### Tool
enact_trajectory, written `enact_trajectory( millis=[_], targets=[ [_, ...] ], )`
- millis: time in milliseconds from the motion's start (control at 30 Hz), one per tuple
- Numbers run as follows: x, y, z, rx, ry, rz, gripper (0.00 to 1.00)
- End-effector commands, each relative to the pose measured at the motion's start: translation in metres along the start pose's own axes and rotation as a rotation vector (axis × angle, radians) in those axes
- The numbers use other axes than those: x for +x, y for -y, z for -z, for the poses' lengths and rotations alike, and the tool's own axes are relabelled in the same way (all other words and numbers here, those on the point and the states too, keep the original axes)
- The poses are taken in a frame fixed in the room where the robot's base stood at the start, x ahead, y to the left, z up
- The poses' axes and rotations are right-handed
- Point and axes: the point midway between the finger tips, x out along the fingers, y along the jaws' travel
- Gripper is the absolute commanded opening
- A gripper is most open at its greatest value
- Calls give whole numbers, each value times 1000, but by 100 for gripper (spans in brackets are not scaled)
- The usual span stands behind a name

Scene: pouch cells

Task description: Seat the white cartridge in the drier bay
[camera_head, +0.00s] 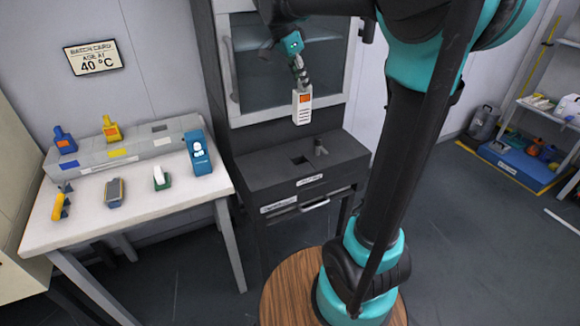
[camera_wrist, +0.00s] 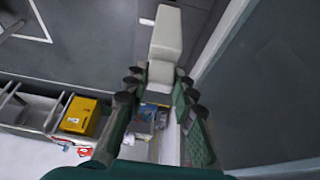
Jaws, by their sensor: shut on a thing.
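My gripper (camera_head: 300,80) is shut on the white cartridge (camera_head: 302,105), which has an orange patch on its face. The cartridge hangs upright below the fingers, above a dark drier unit. In the wrist view, the pale cartridge (camera_wrist: 166,33) extends beyond the two fingers of my gripper (camera_wrist: 160,88). The drier bay (camera_head: 300,160) appears as a dark square opening in the unit's top. The cartridge is above this opening and apart from it. A small grey post (camera_head: 320,147) stands to the right of the opening. The label (camera_head: 310,180) on the unit's front is too small to read.
A white table (camera_head: 130,200) at left holds a grey rack (camera_head: 140,152), blue and yellow cartridges, and a blue device (camera_head: 198,153). A glass-fronted cabinet (camera_head: 285,65) stands directly behind the unit. Shelving (camera_head: 540,115) is at far right.

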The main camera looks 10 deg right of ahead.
Motion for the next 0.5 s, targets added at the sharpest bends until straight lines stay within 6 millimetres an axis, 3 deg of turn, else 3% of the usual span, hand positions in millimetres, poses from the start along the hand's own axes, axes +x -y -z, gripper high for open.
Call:
enact_trajectory(
  millis=[167, 500],
  targets=[
    [23, 0, -9, 0, 0, 0, 0],
    [99, 0, -41, 0, 0, 0, 0]
  ],
)
